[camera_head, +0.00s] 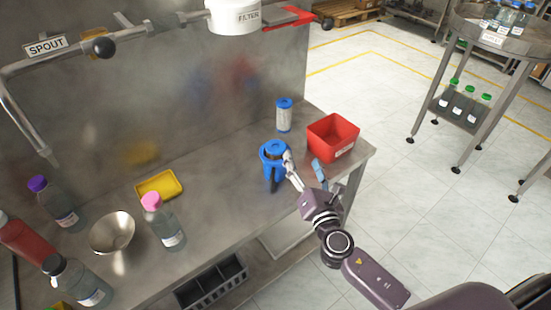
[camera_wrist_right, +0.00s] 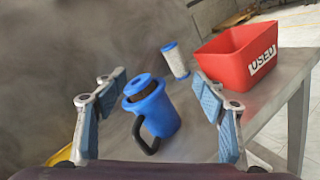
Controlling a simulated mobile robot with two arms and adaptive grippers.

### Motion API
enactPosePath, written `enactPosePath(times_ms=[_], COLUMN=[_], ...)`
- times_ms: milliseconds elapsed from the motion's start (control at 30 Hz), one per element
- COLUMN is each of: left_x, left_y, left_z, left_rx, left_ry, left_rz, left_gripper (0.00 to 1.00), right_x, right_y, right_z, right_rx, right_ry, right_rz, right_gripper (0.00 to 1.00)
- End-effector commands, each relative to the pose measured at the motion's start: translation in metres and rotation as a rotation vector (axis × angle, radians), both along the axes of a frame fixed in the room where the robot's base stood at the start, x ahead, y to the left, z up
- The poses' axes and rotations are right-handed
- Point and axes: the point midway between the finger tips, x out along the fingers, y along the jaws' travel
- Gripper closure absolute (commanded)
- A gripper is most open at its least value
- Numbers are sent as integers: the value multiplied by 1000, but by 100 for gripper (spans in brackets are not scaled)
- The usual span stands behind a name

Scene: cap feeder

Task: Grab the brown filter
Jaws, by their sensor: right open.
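A blue jug (camera_head: 272,170) with a black handle stands on the steel bench; it also shows in the right wrist view (camera_wrist_right: 158,118). A blue ring-shaped cap (camera_wrist_right: 137,83) with a narrow dark brown band under it sticks out of the jug's mouth, apparently the brown filter; its lower part is hidden inside. A white filter with blue ends (camera_head: 284,115) stands behind, also in the wrist view (camera_wrist_right: 175,60). My right gripper (camera_head: 304,168) is open beside the jug; in its wrist view the jug shows between the spread fingers (camera_wrist_right: 160,80). My left gripper is out of view.
A red bin (camera_head: 332,138) stands close to the right gripper near the bench's right end. A yellow tray (camera_head: 158,187), steel bowl (camera_head: 112,232) and several bottles occupy the bench's left. A white FILTER housing (camera_head: 235,17) hangs above.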

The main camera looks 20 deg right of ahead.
Motion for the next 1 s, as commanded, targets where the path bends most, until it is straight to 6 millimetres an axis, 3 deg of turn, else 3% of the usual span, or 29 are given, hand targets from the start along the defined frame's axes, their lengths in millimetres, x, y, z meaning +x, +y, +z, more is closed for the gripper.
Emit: enactPosePath(times_ms=[100,300,1000], left_x=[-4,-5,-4], left_y=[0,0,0], left_z=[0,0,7], left_rx=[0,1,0], left_ry=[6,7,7], left_rz=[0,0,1], left_gripper=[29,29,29], right_x=[14,26,100], right_y=[20,39,50], right_z=[-4,-18,-15], right_rx=[-261,-524,-544], right_ry=[-10,-11,-11], right_rz=[109,218,228], right_gripper=[36,36,36])
